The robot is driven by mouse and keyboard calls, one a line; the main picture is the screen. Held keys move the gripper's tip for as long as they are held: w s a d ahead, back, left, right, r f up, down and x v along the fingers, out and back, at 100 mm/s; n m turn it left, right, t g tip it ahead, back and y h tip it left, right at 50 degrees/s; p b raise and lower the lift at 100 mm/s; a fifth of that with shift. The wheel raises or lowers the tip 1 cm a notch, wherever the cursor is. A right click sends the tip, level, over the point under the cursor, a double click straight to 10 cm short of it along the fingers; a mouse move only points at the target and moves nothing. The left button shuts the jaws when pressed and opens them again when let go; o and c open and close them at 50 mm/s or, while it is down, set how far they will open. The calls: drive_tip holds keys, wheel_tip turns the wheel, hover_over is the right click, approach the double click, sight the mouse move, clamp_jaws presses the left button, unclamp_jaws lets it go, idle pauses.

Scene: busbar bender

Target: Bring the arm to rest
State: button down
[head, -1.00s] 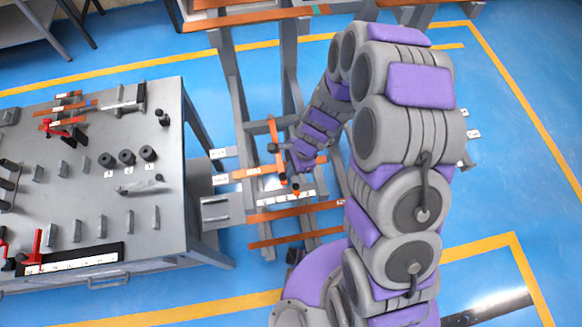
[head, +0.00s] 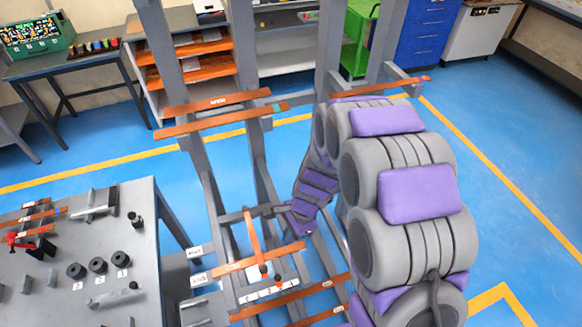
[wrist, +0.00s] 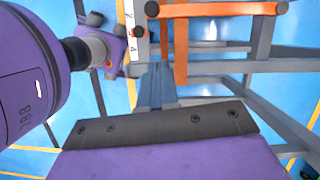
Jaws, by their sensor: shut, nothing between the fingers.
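My gripper (wrist: 155,78) shows in the wrist view with its grey fingers together and nothing between them. In the head view my grey and purple arm rises on the right and folds over, with its forearm hanging down toward the grey rack (head: 210,195). The far end of my arm is near an upright copper bar (head: 252,240) on the rack. The fingertips are too small to make out in the head view. In the wrist view, orange-copper bars (wrist: 215,9) lie beyond the fingers; I cannot tell how far off they are.
A grey workbench (head: 60,285) with black cylinders and small fixtures stands at the left. Copper bars (head: 218,103) rest on the rack's upper and lower arms. Shelves, a green cart (head: 360,35) and a blue cabinet (head: 432,32) stand behind. Blue floor is open at the right.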

drive_tip(key=s+d+r+n+b, duration=0.4)
drive_tip(key=s+d+r+n, duration=0.35)
drive_tip(key=r, duration=0.35)
drive_tip(key=s+d+r+n+h+b, duration=0.1)
drive_tip(key=s+d+n+b, duration=0.1)
drive_tip(key=s+d, duration=0.3)
drive_tip(key=s+d+r+n+h+b, duration=0.2)
drive_tip(key=s+d, duration=0.2)
drive_tip(key=s, duration=0.6)
drive_tip(key=shift+d+r, duration=0.3)
drive_tip(key=shift+d, duration=0.1)
drive_tip(key=shift+n, duration=0.25)
drive_tip(key=shift+a, duration=0.1)
